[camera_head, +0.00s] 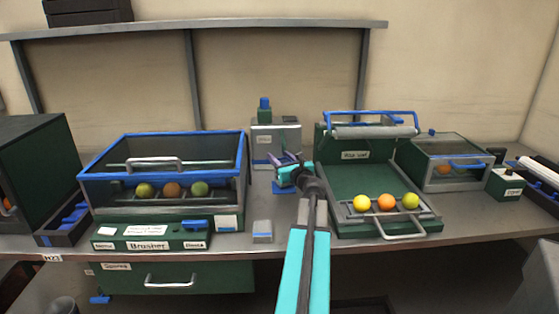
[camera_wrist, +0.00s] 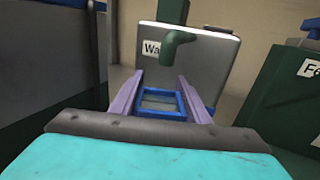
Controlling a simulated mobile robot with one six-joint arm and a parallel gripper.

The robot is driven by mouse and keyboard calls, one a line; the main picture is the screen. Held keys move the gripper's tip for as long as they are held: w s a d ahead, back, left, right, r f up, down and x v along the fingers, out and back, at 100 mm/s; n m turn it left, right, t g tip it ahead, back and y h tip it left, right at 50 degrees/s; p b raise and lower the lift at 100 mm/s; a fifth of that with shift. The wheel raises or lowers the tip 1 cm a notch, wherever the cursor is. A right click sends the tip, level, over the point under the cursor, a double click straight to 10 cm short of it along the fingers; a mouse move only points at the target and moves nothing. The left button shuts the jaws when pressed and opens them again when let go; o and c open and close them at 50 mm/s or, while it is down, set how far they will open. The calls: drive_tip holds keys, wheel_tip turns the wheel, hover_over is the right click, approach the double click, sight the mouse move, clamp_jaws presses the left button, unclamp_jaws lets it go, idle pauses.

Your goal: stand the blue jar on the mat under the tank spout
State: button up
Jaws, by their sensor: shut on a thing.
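The blue jar (camera_wrist: 160,113) has a square blue rim and sits between the two purple fingers of my gripper (camera_wrist: 160,98), which is shut on it. In the head view my gripper (camera_head: 286,161) is in front of the grey water tank (camera_head: 276,138); the jar is hard to make out there. The tank also shows in the wrist view (camera_wrist: 215,72), with its green spout (camera_wrist: 180,42) above and beyond the jar. The blue mat (camera_head: 283,188) lies below my gripper, partly hidden. I cannot tell whether the jar touches the mat.
A blue-framed brusher box (camera_head: 163,137) with several fruits stands left of the tank. A green feed unit (camera_head: 358,178) with yellow and orange fruits stands close on the right. A small grey block (camera_head: 263,231) lies near the bench's front edge.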

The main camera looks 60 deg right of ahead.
drive_tip(key=shift+f, duration=0.3)
drive_tip(key=shift+f, duration=0.15)
drive_tip(key=o, duration=1.3)
drive_tip(key=shift+r, duration=0.2)
drive_tip(key=v, duration=1.2)
drive_tip(key=shift+b, duration=0.3)
